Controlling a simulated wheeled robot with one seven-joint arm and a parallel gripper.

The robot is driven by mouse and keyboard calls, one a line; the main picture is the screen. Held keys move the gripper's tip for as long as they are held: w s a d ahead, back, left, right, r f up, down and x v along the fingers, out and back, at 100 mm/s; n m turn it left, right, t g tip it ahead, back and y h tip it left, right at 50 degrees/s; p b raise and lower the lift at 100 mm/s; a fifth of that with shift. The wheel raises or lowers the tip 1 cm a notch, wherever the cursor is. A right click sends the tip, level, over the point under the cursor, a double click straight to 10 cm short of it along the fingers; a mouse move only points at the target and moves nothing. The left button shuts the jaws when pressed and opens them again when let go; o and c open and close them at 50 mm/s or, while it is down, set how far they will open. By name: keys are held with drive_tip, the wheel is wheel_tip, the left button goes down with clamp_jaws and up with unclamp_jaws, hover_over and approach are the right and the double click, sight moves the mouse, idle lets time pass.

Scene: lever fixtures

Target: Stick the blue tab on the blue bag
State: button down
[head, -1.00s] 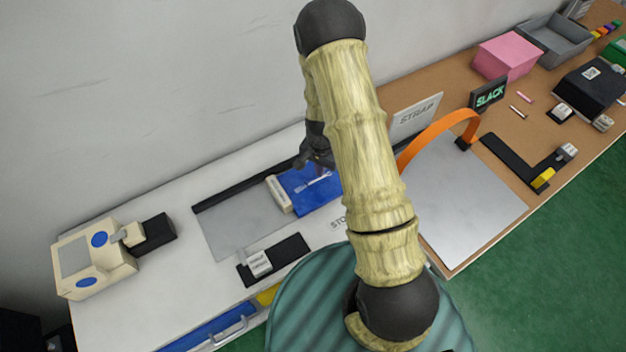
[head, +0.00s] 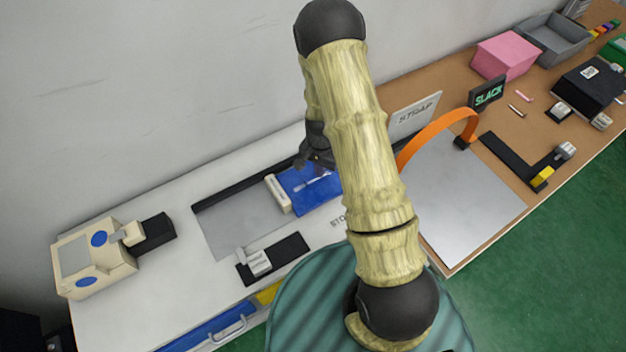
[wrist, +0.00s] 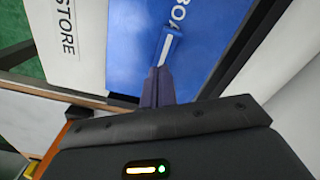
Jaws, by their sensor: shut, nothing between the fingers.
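The blue bag (head: 300,197) lies flat at the right end of the grey plate on the white table, with a cream bar along its left edge. Its blue face with white lettering fills the middle of the wrist view (wrist: 120,45). A narrow blue strip with a white centre, seemingly the blue tab (wrist: 168,45), shows against the bag just beyond my fingertips; I cannot tell how firmly it sits there. My gripper (wrist: 160,72) is shut and empty, close over the bag. In the head view my gripper (head: 303,163) is partly hidden behind my arm.
A cream device with blue buttons (head: 95,258) stands at the left. A black base with a small lever (head: 259,262) is at the front. To the right are a STRAP sign (head: 413,117), an orange strap arch (head: 435,130) and a bare silver plate (head: 465,200). The wall is close behind.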

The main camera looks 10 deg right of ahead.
drive_tip(key=shift+f+b, duration=0.6)
drive_tip(key=shift+f, duration=0.25)
idle(0.5)
drive_tip(key=shift+r, duration=0.15)
idle(0.3)
drive_tip(key=shift+r+p, duration=2.7)
drive_tip(key=shift+r, duration=0.7)
drive_tip(key=s+r+n+t, duration=0.1)
drive_tip(key=s+r+n, duration=0.1)
drive_tip(key=s+r, duration=0.2)
drive_tip(key=s+r+n, duration=0.3)
drive_tip(key=s+r, duration=0.2)
drive_tip(key=r, duration=0.6)
drive_tip(key=s+r+n+t, duration=0.1)
drive_tip(key=s+r+n, duration=0.2)
drive_tip(key=s+r, duration=0.2)
wheel_tip(320, 180, up, 3)
drive_tip(key=shift+s+r+t, duration=0.1)
drive_tip(key=shift+s+t, duration=0.05)
drive_tip(key=shift+t, duration=0.15)
